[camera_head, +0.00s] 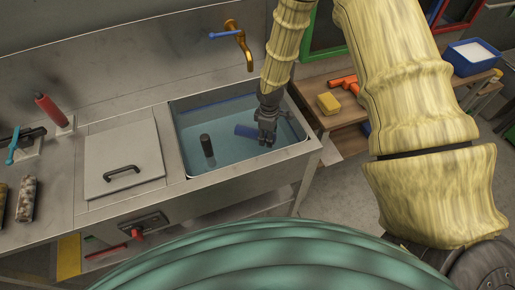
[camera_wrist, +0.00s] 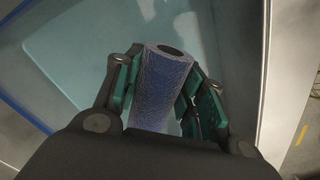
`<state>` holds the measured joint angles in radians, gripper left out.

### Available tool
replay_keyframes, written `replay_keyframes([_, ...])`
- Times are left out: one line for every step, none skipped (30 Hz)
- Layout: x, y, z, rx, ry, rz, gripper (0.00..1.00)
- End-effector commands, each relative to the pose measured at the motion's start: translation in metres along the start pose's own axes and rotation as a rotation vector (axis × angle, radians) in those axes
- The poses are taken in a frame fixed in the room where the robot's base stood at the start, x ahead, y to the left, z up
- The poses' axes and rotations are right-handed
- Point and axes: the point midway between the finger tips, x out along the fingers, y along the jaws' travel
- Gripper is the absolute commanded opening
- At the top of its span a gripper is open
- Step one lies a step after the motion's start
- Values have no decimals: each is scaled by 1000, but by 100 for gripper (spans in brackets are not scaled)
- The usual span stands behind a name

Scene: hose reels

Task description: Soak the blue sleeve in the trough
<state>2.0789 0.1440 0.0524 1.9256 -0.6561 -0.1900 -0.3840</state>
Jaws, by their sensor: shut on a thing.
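The blue sleeve (camera_wrist: 160,88) is a hollow blue cylinder with an open end, held between the green pads of my gripper (camera_wrist: 163,100) in the wrist view. In the head view the blue sleeve (camera_head: 245,131) lies nearly level beside my gripper (camera_head: 266,141), inside the trough. The trough (camera_head: 188,174) is a steel basin set in the counter, with bluish water in it. The gripper is down within the trough's rim, toward its right side. I cannot tell how much of the sleeve is under water.
A dark upright cylinder (camera_head: 207,146) stands in the trough, left of the gripper. A brass tap (camera_head: 241,42) with a blue handle rises behind. A lid with a black handle (camera_head: 122,173) lies left. A yellow sponge (camera_head: 328,103) sits on the wooden bench at right.

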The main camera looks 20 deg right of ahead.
Motion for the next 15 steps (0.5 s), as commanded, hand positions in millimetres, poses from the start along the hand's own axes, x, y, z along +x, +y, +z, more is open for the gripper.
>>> replay_keyframes([-7, 0, 0, 0, 0, 0, 16])
replay_keyframes([-9, 0, 0, 0, 0, 0, 16])
replay_keyframes([-12, 0, 0, 0, 0, 0, 16])
replay_keyframes([-14, 0, 0, 1, 0, 0, 16])
replay_keyframes([-16, 0, 0, 1, 0, 0, 16])
replay_keyframes([-19, 0, 0, 1, 0, 0, 16])
replay_keyframes([-22, 0, 0, 1, 0, -1, 16])
replay_keyframes([-24, 0, 0, 1, 0, -1, 16])
replay_keyframes([-27, 0, 0, 1, 0, -1, 16])
replay_keyframes([-29, 0, 0, 1, 0, -1, 16])
replay_keyframes([-31, 0, 0, 1, 0, 0, 16])
replay_keyframes([-34, 0, 0, 1, 1, 0, 16])
replay_keyframes([-37, 0, 0, 1, 1, 0, 16])
replay_keyframes([-39, 0, 0, 1, 1, 0, 16])
replay_keyframes([-42, 0, 0, 1, 1, 0, 16])
